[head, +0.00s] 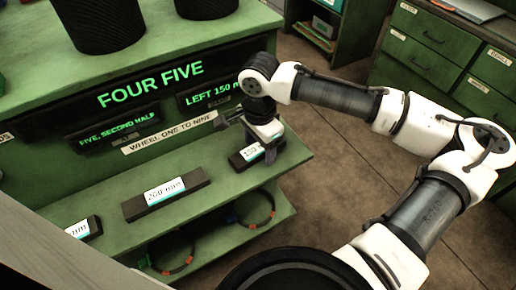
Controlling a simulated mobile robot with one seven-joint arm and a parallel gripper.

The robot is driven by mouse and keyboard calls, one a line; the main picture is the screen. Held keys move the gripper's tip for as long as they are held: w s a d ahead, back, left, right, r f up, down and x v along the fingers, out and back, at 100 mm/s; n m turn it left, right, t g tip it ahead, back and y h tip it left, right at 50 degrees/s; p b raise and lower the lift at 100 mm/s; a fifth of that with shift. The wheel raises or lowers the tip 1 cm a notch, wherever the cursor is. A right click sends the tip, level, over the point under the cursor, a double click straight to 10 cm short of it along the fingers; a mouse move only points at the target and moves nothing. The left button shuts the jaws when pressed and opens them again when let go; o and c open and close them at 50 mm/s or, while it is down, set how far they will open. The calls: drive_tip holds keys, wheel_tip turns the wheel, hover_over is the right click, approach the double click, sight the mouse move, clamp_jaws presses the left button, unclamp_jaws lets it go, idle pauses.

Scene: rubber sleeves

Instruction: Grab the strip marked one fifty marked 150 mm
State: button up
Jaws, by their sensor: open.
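The strip marked 150 mm (242,160) is a short dark bar with a white and teal label. It lies at the right end of the green shelf (215,208), under the dark display panel. My gripper (270,150) is open at the strip's right part and hides some of it. I cannot tell whether the fingers are around the strip or just above it. A longer dark strip marked 260 mm (136,205) lies to the left on the same shelf. Another labelled strip (94,229) is farther left, its number partly cut off.
The panel (60,118) behind the shelf reads FOUR FIVE and LEFT 150. Dark cylinders (108,28) stand on the top. Green drawer cabinets (430,50) stand at the back right, with open floor between.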

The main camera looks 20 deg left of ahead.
drive_tip(key=c, duration=1.1)
drive_tip(key=shift+r, duration=0.15)
